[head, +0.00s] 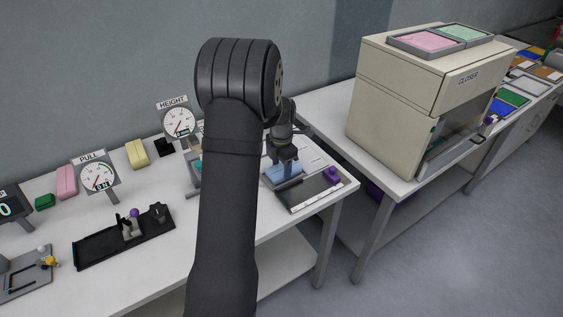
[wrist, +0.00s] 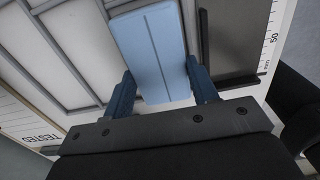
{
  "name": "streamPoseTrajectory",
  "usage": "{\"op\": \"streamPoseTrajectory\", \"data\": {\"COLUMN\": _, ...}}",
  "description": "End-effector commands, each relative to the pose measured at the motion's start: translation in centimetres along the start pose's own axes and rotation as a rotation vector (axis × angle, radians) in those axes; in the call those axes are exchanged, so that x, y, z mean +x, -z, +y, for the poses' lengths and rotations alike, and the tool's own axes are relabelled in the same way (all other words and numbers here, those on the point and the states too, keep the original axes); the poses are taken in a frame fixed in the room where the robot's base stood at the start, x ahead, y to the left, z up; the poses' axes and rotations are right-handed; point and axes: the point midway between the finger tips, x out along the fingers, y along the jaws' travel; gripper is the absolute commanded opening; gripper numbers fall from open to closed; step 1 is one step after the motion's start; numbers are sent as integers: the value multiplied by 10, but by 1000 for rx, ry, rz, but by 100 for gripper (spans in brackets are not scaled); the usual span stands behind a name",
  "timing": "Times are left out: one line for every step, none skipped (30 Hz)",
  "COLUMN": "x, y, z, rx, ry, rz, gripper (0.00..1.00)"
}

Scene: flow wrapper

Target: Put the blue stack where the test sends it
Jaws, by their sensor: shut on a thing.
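The blue stack (wrist: 152,55) is a light blue block with a groove down its middle. My gripper (wrist: 160,88) is shut on it, with one dark blue finger on each side. In the head view the blue stack (head: 285,172) is at the right end of the white table, just below my gripper (head: 285,162). It is over or beside a grey-framed tray (head: 312,195); I cannot tell whether it touches a surface below. The wrist view shows grey dividers and pale slots under it, and the printed word "TESTED". My arm hides part of the table in the head view.
A PULL dial (head: 98,177) and a HEIGHT dial (head: 179,120) stand along the table. A black fixture (head: 125,237) lies at the front. Pink (head: 67,182) and yellow (head: 137,153) blocks stand behind. A beige CLOSER machine (head: 400,105) is on the right table, beyond a gap.

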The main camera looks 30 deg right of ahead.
Motion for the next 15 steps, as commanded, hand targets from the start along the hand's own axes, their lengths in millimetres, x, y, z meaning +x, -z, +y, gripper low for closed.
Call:
{"op": "streamPoseTrajectory", "data": {"x": 1, "y": 0, "z": 0, "rx": 0, "ry": 0, "rz": 0, "gripper": 29}}
{"op": "streamPoseTrajectory", "data": {"x": 1, "y": 0, "z": 0, "rx": 0, "ry": 0, "rz": 0, "gripper": 29}}
{"op": "streamPoseTrajectory", "data": {"x": 1, "y": 0, "z": 0, "rx": 0, "ry": 0, "rz": 0, "gripper": 29}}
{"op": "streamPoseTrajectory", "data": {"x": 1, "y": 0, "z": 0, "rx": 0, "ry": 0, "rz": 0, "gripper": 29}}
{"op": "streamPoseTrajectory", "data": {"x": 1, "y": 0, "z": 0, "rx": 0, "ry": 0, "rz": 0, "gripper": 29}}
{"op": "streamPoseTrajectory", "data": {"x": 1, "y": 0, "z": 0, "rx": 0, "ry": 0, "rz": 0, "gripper": 29}}
{"op": "streamPoseTrajectory", "data": {"x": 1, "y": 0, "z": 0, "rx": 0, "ry": 0, "rz": 0, "gripper": 29}}
{"op": "streamPoseTrajectory", "data": {"x": 1, "y": 0, "z": 0, "rx": 0, "ry": 0, "rz": 0, "gripper": 29}}
{"op": "streamPoseTrajectory", "data": {"x": 1, "y": 0, "z": 0, "rx": 0, "ry": 0, "rz": 0, "gripper": 57}}
{"op": "streamPoseTrajectory", "data": {"x": 1, "y": 0, "z": 0, "rx": 0, "ry": 0, "rz": 0, "gripper": 63}}
{"op": "streamPoseTrajectory", "data": {"x": 1, "y": 0, "z": 0, "rx": 0, "ry": 0, "rz": 0, "gripper": 69}}
{"op": "streamPoseTrajectory", "data": {"x": 1, "y": 0, "z": 0, "rx": 0, "ry": 0, "rz": 0, "gripper": 77}}
{"op": "streamPoseTrajectory", "data": {"x": 1, "y": 0, "z": 0, "rx": 0, "ry": 0, "rz": 0, "gripper": 79}}
{"op": "streamPoseTrajectory", "data": {"x": 1, "y": 0, "z": 0, "rx": 0, "ry": 0, "rz": 0, "gripper": 79}}
{"op": "streamPoseTrajectory", "data": {"x": 1, "y": 0, "z": 0, "rx": 0, "ry": 0, "rz": 0, "gripper": 79}}
